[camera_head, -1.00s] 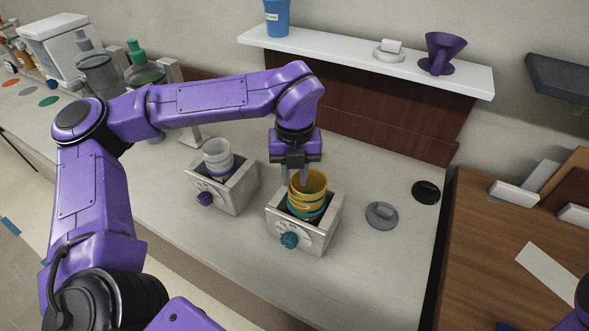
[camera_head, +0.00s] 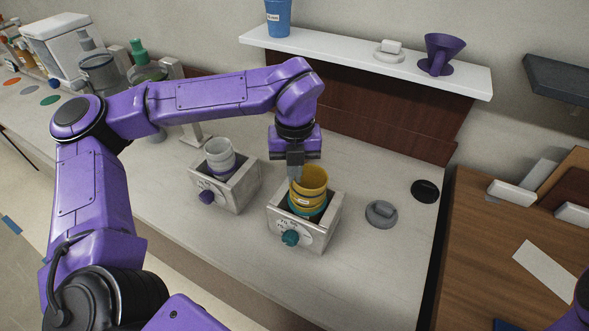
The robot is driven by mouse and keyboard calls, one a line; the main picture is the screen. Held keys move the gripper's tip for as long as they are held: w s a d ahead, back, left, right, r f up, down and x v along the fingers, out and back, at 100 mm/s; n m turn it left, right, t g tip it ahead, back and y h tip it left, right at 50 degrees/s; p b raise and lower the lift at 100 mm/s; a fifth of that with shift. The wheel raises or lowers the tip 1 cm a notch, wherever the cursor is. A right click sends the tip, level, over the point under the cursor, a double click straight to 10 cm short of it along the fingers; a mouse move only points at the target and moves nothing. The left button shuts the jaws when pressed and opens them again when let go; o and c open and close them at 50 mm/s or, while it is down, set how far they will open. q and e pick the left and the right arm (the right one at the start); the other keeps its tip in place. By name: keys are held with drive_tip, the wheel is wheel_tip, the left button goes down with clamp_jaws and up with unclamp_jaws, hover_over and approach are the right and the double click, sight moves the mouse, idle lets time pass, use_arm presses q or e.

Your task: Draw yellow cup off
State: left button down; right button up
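A teal band shows around the stack's lower part. My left gripper (camera_head: 296,182) points down at the back left rim of the top cup. Its fingers line up almost one behind the other in this view, so the gap between them and any contact with the rim are unclear. My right gripper is out of view; only a bit of purple arm shows at the lower right corner.
A grey lid-like disc (camera_head: 381,214) and a black disc (camera_head: 425,191) lie to the right. A white shelf (camera_head: 350,60) runs behind. The counter in front is clear.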

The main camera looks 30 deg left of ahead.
use_arm(q)
drive_tip(key=shift+b, duration=0.3)
drive_tip(key=shift+s, duration=0.1)
drive_tip(key=shift+r+p, duration=1.55)
drive_tip(key=shift+r, duration=0.25)
drive_tip(key=shift+r, duration=0.15)
wheel_tip(320, 180, up, 5)
drive_tip(key=p, duration=0.4)
drive_tip(key=shift+r, duration=0.15)
